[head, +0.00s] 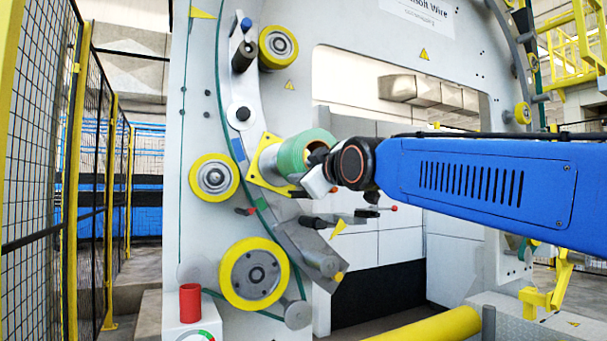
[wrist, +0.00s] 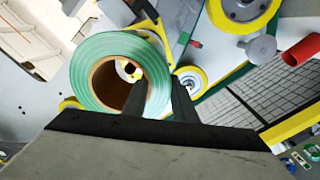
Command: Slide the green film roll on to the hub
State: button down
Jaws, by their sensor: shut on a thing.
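The green film roll (head: 303,150) is held in front of the pale cylindrical hub (head: 268,163), which stands on a yellow plate on the machine face. The roll looks roughly in line with the hub; whether its far end overlaps the hub I cannot tell. My gripper (head: 321,165) is at the roll's near end. In the wrist view, the roll (wrist: 88,75) shows its brown core face-on, with a small bright patch through it. My gripper (wrist: 160,90) is shut on the roll's wall, one finger inside the core and one outside.
Yellow-rimmed rollers (head: 214,177) and a large yellow wheel (head: 253,274) surround the hub. Levers with red knobs (head: 362,213) stick out below the roll. A red cylinder (head: 190,302) stands at lower left. A mesh fence (head: 40,150) bounds the left.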

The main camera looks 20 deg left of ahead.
jog(key=x, duration=1.3)
jog(key=shift+a, duration=0.2)
dwell(6.4)
